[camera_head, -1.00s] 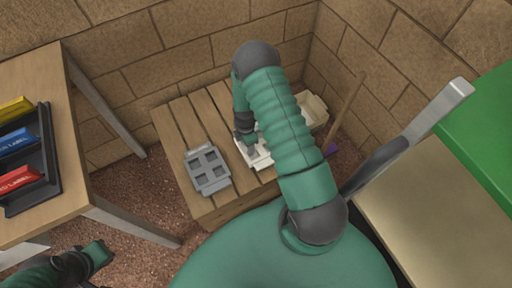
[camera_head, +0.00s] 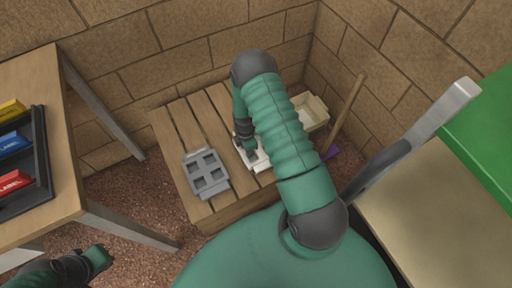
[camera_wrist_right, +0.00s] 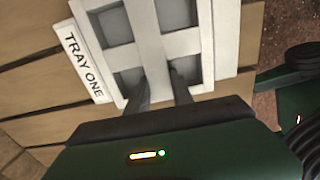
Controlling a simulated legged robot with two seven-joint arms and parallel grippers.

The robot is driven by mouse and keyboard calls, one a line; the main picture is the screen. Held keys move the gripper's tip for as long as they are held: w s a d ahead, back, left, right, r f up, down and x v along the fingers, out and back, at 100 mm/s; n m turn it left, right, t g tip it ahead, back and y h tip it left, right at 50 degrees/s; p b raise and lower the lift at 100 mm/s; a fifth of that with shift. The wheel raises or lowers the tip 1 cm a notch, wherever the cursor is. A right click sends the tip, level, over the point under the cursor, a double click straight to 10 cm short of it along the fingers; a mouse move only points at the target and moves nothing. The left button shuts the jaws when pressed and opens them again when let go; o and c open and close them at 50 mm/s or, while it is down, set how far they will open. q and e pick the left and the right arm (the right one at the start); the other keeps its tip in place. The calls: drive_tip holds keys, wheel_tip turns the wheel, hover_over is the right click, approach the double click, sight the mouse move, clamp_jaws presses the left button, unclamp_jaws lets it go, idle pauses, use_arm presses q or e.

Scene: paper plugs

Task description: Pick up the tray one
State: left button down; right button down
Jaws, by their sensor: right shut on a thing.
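The white tray one (camera_head: 262,162) lies on a low slatted wooden table in the head view, partly hidden by my right arm. In the right wrist view the tray (camera_wrist_right: 150,45) fills the upper middle, with square openings and a "TRAY ONE" label (camera_wrist_right: 85,62) at its left. My right gripper (camera_wrist_right: 160,92) is shut on the tray's near part; it also shows in the head view (camera_head: 249,147). My left gripper (camera_head: 100,258) is at the lower left of the head view, far from the tray, and its fingers are too unclear to read.
A grey tray (camera_head: 206,172) with square openings lies left of the white one on the slatted table (camera_head: 172,130). A beige bin (camera_head: 312,112) stands behind right, near a wooden handle (camera_head: 347,112). A desk with a dark rack (camera_head: 42,165) of coloured blocks is at left.

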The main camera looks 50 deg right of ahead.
wheel_tip(320, 180, up, 10)
drive_tip(key=p, duration=0.4)
drive_tip(key=w+a+r+m, duration=0.1)
drive_tip(key=a+r+m, duration=0.65)
drive_tip(key=r, duration=0.55)
drive_tip(key=w+a+r+m, duration=0.2)
drive_tip(key=a+r+m, duration=0.5)
drive_tip(key=r, duration=0.6)
wheel_tip(320, 180, up, 16)
drive_tip(key=s+a+p, duration=0.2)
drive_tip(key=p, duration=2.1)
drive_tip(key=shift+s+p, duration=0.35)
drive_tip(key=shift+p, duration=0.05)
